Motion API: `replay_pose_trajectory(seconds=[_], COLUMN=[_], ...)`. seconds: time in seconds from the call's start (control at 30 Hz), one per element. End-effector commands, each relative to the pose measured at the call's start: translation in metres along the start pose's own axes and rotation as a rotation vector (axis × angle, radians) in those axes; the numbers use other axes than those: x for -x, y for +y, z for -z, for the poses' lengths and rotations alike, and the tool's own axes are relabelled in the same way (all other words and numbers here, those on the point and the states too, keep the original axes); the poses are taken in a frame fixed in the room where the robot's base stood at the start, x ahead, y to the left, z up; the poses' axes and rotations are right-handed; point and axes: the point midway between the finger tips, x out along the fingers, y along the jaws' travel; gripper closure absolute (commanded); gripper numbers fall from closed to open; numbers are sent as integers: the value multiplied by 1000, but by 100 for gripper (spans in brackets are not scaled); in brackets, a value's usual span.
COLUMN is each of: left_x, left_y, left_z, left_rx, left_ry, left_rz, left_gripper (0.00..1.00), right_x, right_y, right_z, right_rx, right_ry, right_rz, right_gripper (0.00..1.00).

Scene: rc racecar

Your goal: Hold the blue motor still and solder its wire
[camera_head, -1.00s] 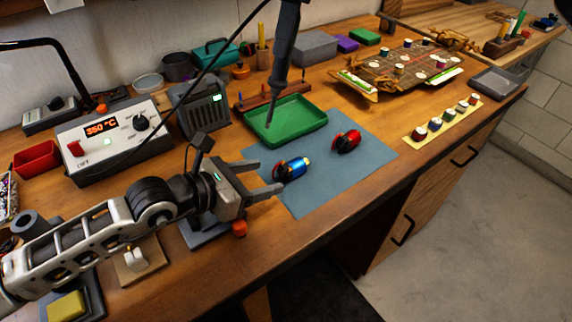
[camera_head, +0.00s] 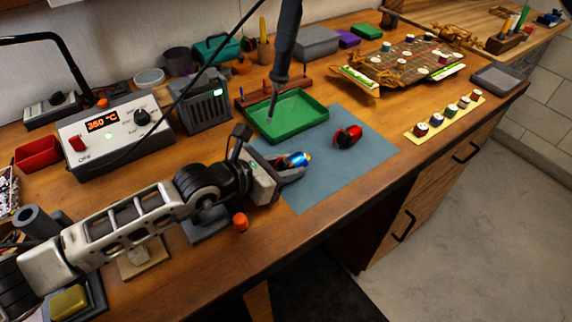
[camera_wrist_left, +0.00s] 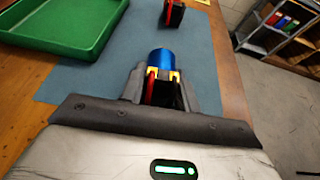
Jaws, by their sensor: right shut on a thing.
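The blue motor (camera_head: 299,159) lies on the blue-grey mat (camera_head: 345,180). My left gripper (camera_head: 292,168) reaches over the mat from the left, with its fingers close in on both sides of the motor. In the left wrist view the motor (camera_wrist_left: 162,62) sits between the fingertips, and no clear gap shows. A red wire (camera_wrist_left: 150,85) and a dark part show at its near end with yellow bits. A soldering iron (camera_head: 285,45) hangs from above, its thin tip pointing down over the green tray (camera_head: 302,132). The hand holding the iron is above the picture.
The soldering station (camera_head: 115,135) reads 350 °C at the left. An orange cap (camera_head: 240,221) stands near the front edge. A strip of spools (camera_head: 445,119) and a car chassis (camera_head: 405,65) lie further right.

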Motion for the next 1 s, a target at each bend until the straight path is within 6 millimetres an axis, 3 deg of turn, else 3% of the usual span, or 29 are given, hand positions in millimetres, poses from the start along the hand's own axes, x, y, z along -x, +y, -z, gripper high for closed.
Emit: replay_pose_trajectory(seconds=[0.3,0.63,1.0], left_x=[0,0,0], left_y=[0,0,0], left_z=[0,1,0], left_rx=[0,0,0], left_ry=[1,1,1], left_rz=[-1,0,0], left_gripper=[95,95,95], right_x=[-2,-35,-47], right_y=[3,38,46], right_z=[-4,-43,-50], right_rx=[6,11,0], right_ry=[20,371,495], right_rz=[13,267,347], right_gripper=[100,100,100])
